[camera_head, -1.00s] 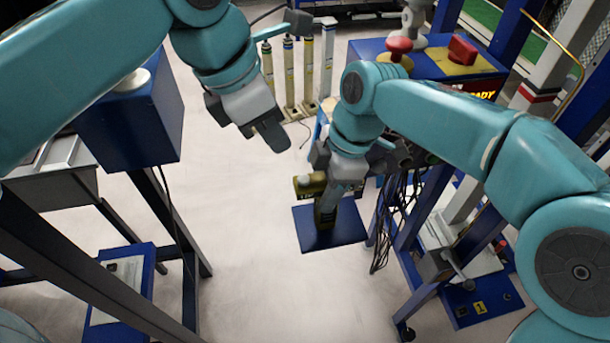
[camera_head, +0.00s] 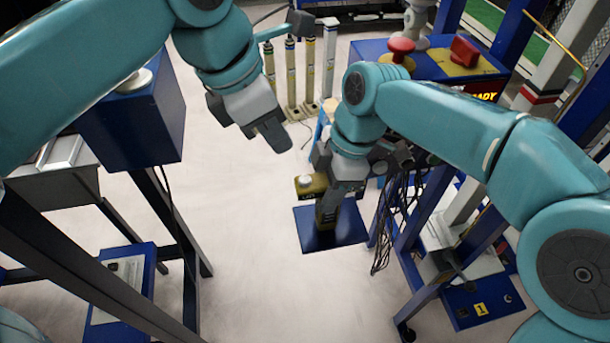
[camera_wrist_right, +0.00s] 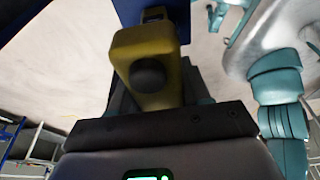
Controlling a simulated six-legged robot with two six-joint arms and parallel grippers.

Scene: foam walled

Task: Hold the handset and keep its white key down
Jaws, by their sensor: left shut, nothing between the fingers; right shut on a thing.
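The handset (camera_head: 317,183) is yellow-olive and stands above a blue square plate (camera_head: 307,238). A whitish round key (camera_head: 303,181) shows on its left end in the head view. My right gripper (camera_head: 335,199) is shut on the handset and hides part of it. In the right wrist view the handset (camera_wrist_right: 150,48) sticks out beyond my gripper, with a dark round knob facing the camera. I cannot tell whether the key is down. My left gripper (camera_head: 277,140) is shut and empty, above and left of the handset, touching nothing.
Several upright cylinders (camera_head: 291,75) stand at the back. A blue console with red knobs (camera_head: 400,48) is at back right, above hanging black cables (camera_head: 388,220). A blue box on a frame (camera_head: 130,125) stands at left. Pale floor between is clear.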

